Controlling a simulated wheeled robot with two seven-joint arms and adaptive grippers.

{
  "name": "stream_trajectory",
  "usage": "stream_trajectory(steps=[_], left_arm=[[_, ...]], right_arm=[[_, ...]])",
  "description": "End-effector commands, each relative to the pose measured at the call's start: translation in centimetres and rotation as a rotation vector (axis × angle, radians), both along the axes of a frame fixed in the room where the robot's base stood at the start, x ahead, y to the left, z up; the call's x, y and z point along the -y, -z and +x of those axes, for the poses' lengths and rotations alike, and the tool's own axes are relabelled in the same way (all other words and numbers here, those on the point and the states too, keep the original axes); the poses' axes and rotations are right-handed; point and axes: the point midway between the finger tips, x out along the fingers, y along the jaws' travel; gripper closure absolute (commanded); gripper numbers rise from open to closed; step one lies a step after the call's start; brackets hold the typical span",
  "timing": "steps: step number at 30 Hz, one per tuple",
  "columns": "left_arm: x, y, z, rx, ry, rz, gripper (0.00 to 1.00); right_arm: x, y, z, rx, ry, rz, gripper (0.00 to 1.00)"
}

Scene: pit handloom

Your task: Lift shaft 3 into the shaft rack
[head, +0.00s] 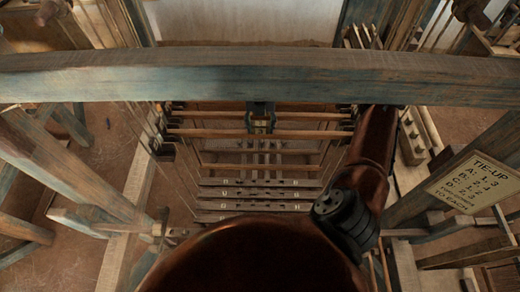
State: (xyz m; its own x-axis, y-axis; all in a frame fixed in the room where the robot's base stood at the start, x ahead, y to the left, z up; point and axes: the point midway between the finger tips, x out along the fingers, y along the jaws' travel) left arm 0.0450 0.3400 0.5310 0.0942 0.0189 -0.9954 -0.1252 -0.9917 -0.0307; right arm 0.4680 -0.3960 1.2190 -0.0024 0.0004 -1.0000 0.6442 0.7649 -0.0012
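Several horizontal wooden shaft bars (310,134) lie across the middle of the loom. No number is legible on them, so I cannot tell which is shaft 3. My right gripper (261,122) is small and dark, below the front beam at the middle of the upper bars, and overlaps them in the picture. Whether its fingers are closed around a bar is too small to tell. My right arm covers the lower middle and passes behind the beam. My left gripper is not in view. I cannot identify the shaft rack with certainty.
A thick weathered beam (200,75) spans the whole view above the bars. Dark slats with pale marks (255,194) lie lower in the pit. A tie-up sign (475,180) hangs at right. A slotted wooden piece (412,145) stands right of the bars. Posts flank both sides.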

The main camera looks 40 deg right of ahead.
Motion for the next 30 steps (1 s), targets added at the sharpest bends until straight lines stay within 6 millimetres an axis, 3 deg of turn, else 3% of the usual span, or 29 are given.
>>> stream_trajectory(steps=[8,20,30], left_arm=[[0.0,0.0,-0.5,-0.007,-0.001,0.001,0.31],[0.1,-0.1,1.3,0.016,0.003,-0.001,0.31],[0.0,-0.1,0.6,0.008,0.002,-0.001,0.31]], right_arm=[[0.0,-0.1,0.0,0.001,0.0,0.001,0.71],[0.0,-0.1,0.0,0.001,0.0,0.0,0.99],[0.0,-0.2,0.0,0.002,0.0,0.001,1.0]])
